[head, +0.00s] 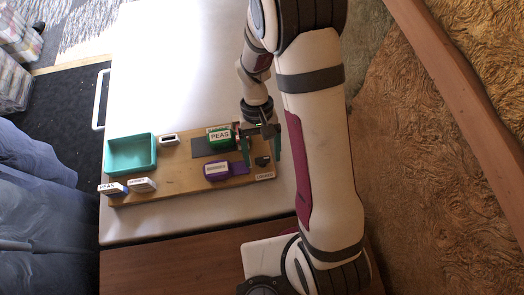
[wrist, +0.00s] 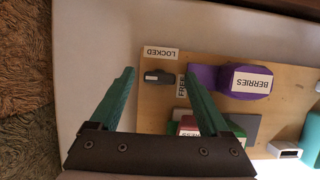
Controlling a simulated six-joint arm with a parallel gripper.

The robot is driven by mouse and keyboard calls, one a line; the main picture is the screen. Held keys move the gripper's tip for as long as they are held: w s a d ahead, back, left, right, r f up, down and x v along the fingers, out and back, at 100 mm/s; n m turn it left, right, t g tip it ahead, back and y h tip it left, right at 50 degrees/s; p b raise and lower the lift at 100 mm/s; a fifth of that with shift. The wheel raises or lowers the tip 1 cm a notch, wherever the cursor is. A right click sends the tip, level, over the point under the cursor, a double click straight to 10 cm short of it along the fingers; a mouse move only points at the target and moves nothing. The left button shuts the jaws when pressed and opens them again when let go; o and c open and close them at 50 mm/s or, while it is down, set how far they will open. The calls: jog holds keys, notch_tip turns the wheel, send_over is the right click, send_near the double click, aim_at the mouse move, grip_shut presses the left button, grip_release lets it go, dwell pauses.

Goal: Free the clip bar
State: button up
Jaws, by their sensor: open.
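A small dark grey piece (wrist: 160,77) with a white mark sits on the wooden board; it appears to be the clip bar. In the wrist view a LOCKED label (wrist: 160,53) is above it and a FREE label (wrist: 181,87) is at its right. My gripper (wrist: 160,75) is open and empty, with teal fingers on either side of the dark piece in the picture. I cannot tell whether they touch it or how high they are. In the head view my gripper (head: 263,163) hangs at the board's right end, around the dark piece.
A teal tray (head: 131,154) stands at the board's left end, with small labelled blocks (head: 142,185) in front. The white table (head: 190,70) behind is clear.

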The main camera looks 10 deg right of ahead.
grip_shut()
dwell(0.4)
jog(key=shift+n, duration=0.3)
jog(key=n+h, duration=0.1)
jog(key=n, duration=0.1)
jog(key=n+h, duration=0.1)
jog(key=n, duration=0.2)
jog(key=shift+a+n, duration=0.2)
jog(key=shift+n, duration=0.1)
jog(key=shift+s+a+n+t+h, duration=0.1)
jog(key=shift+n+t+h, duration=0.4)
jog(key=shift+n, duration=0.95)
jog(key=shift+s+n+t+h, duration=0.1)
jog(key=shift+n+t+h, duration=0.4)
jog(key=shift+n, duration=0.95)
grip_release()
